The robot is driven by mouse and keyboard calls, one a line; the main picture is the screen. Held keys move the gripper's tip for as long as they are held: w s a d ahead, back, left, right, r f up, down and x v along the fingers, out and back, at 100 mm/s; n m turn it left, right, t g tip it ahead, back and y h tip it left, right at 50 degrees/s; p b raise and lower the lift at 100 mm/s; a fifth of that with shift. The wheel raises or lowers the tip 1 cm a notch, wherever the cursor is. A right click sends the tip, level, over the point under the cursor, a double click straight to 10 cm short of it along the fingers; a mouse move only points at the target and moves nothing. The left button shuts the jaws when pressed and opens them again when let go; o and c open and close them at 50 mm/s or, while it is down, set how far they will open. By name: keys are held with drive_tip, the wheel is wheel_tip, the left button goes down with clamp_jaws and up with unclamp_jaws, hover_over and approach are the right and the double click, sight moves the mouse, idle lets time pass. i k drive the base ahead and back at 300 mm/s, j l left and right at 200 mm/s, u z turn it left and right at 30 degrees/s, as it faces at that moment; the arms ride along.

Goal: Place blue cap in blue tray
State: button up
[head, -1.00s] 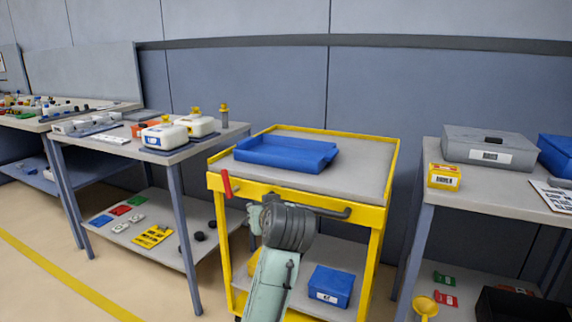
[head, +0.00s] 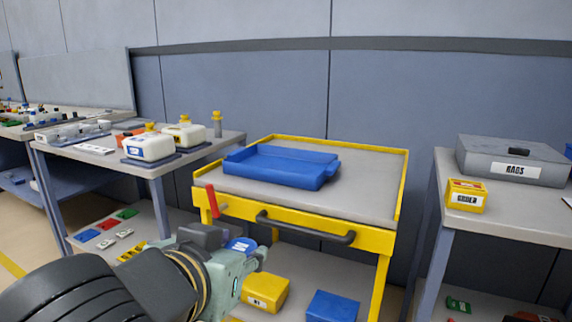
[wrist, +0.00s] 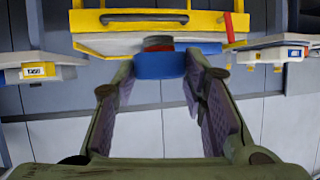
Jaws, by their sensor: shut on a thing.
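The blue tray (head: 282,168) lies on the grey top of the yellow cart and looks empty. My gripper (head: 250,260) is low in front of the cart's left part, below the tray. In the wrist view my gripper (wrist: 160,78) is shut on the blue cap (wrist: 160,66), held between the fingertips. The blue cap also shows at the gripper in the head view (head: 240,245), partly hidden by the fingers. The cap is apart from the tray.
The yellow cart (head: 330,234) has a dark front handle (head: 305,228) and a red lever (head: 212,200). Its top is clear to the right of the tray.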

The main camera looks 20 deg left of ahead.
sight(263, 166)
drive_tip(key=i+j, duration=0.1)
drive_tip(key=i, duration=0.45)
drive_tip(key=i+j, duration=0.15)
drive_tip(key=i, duration=0.35)
drive_tip(key=i+j, duration=0.1)
drive_tip(key=i, duration=0.45)
